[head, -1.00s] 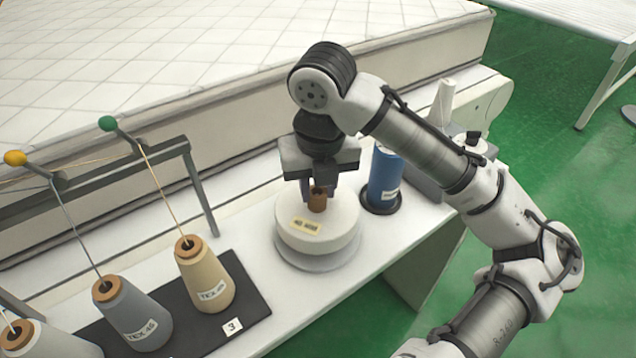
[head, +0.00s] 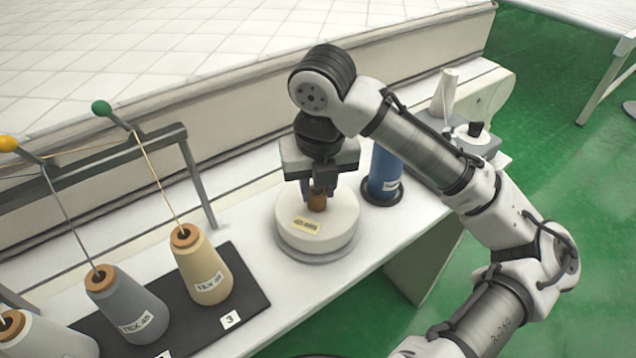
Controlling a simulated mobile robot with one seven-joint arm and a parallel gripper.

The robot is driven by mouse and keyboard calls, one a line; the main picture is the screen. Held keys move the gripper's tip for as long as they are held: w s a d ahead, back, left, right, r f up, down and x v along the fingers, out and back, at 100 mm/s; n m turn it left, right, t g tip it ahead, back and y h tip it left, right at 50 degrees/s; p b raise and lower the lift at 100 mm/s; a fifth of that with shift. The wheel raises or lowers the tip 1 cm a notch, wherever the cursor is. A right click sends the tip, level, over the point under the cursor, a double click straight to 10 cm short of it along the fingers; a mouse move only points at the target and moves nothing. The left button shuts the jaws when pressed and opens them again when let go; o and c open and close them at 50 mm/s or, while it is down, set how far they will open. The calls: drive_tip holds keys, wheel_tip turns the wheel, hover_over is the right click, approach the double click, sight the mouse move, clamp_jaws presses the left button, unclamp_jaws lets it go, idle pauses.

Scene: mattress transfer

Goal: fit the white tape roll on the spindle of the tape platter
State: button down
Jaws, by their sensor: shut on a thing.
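The white tape roll (head: 335,222) is a thick white disc with a brown core (head: 318,201) and a yellowish label. It is upright, with its flat face up. The tape platter (head: 318,257) is a grey disc directly below it, with its rim showing along the front. Roll and platter look roughly centred on each other. I cannot tell whether they touch. The spindle is hidden by the roll. My gripper (head: 318,195) points down, shut on the roll at its brown core.
A blue spool (head: 384,170) stands close right of the roll. Thread cones (head: 204,272) stand on a black mat (head: 250,290) at left, below a grey thread frame (head: 200,185). A quilted mattress (head: 200,60) lies behind. A grey device (head: 478,140) stands at right.

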sight(320, 213)
drive_tip(key=shift+f+b, duration=0.3)
drive_tip(key=shift+f, duration=0.15)
drive_tip(key=c, duration=1)
unclamp_jaws()
drive_tip(key=shift+c, duration=0.2)
wheel_tip(320, 213, up, 14)
drive_tip(key=s, duration=0.1)
drive_tip(key=shift+s+d+p, duration=0.2)
drive_tip(key=shift+s+p, duration=0.1)
drive_tip(key=shift+s, duration=0.05)
drive_tip(key=shift+f, duration=0.1)
